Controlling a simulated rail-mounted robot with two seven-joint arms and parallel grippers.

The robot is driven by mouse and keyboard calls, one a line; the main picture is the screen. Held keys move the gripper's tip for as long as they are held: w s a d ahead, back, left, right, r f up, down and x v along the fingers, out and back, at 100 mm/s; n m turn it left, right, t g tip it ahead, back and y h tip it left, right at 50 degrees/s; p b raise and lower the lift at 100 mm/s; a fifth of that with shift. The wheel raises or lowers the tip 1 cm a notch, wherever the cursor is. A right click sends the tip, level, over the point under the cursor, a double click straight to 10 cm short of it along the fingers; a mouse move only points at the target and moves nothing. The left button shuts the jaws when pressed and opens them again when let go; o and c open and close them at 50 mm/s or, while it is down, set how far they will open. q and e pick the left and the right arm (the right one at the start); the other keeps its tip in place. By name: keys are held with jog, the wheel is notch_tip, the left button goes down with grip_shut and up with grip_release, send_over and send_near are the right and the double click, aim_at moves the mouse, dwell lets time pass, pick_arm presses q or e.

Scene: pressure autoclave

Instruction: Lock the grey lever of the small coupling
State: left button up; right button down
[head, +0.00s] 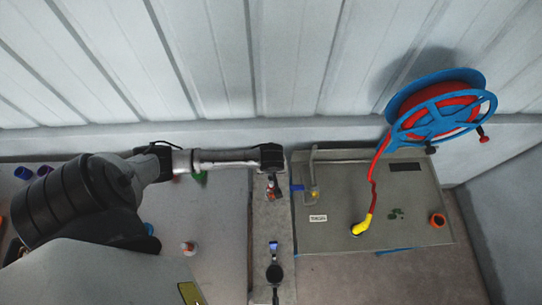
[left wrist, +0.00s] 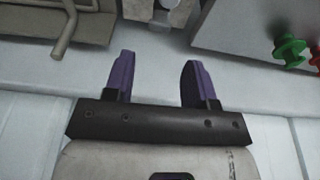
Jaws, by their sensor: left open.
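My left gripper (head: 272,166) is at the end of the arm that comes in from the left, above the far end of a narrow grey strip. In the left wrist view its two dark purple fingers (left wrist: 155,68) are apart with nothing between them. A small fitting (head: 271,189) with red and dark parts sits on the strip just below the gripper. A pale fitting (left wrist: 168,12) is cut off at the top of the left wrist view, beyond the fingertips. I cannot tell which fitting is the small coupling, and its grey lever is not clearly made out. My right gripper is not in view.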

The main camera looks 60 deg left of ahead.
pick_arm(q)
jog(key=shift+v, duration=1.55)
